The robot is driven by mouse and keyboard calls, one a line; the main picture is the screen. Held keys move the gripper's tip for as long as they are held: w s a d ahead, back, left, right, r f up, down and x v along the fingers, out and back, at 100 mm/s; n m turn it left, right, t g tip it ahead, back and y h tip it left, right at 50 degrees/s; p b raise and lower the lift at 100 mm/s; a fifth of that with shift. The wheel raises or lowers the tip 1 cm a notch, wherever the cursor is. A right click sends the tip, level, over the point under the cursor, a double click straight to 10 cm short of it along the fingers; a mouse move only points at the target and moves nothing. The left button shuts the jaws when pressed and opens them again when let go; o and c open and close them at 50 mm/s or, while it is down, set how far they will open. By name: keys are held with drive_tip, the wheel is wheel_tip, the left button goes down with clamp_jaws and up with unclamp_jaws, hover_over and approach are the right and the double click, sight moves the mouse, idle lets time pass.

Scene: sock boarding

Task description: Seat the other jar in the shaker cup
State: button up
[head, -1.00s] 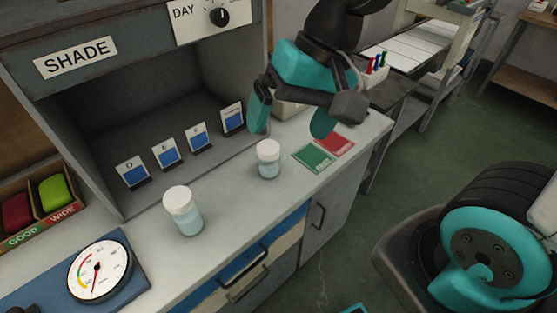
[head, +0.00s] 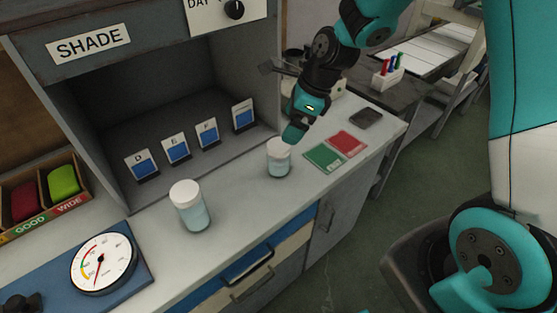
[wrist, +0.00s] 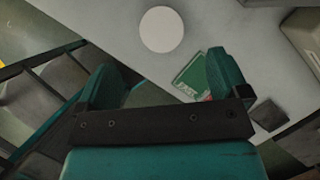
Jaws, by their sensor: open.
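Two jars with white lids and pale blue contents stand upright on the grey counter. The nearer jar (head: 190,208) is at the left in the head view. The farther jar (head: 278,160) is by the corner of the shade booth. My gripper (head: 294,132) is right beside and above the farther jar's lid, pointing down; in the head view its finger overlaps the lid's edge, and I cannot tell if they touch. In the wrist view the gripper (wrist: 163,82) is open and empty, with a round white lid (wrist: 162,30) ahead of the gap. I cannot make out the shaker cup.
Green (head: 324,157) and red (head: 348,143) cards lie right of the farther jar. A dark flat object (head: 366,118) lies behind them. Lettered cards stand inside the booth (head: 125,110). A dial gauge (head: 103,263) is at front left. A beige box (wrist: 302,35) shows at the wrist view's right.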

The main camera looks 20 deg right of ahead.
sight(279, 145)
drive_tip(key=p+x, duration=0.1)
drive_tip(key=x, duration=0.9)
drive_tip(key=shift+w+f, duration=0.1)
drive_tip(key=shift+f, duration=0.1)
drive_tip(key=c, duration=1.1)
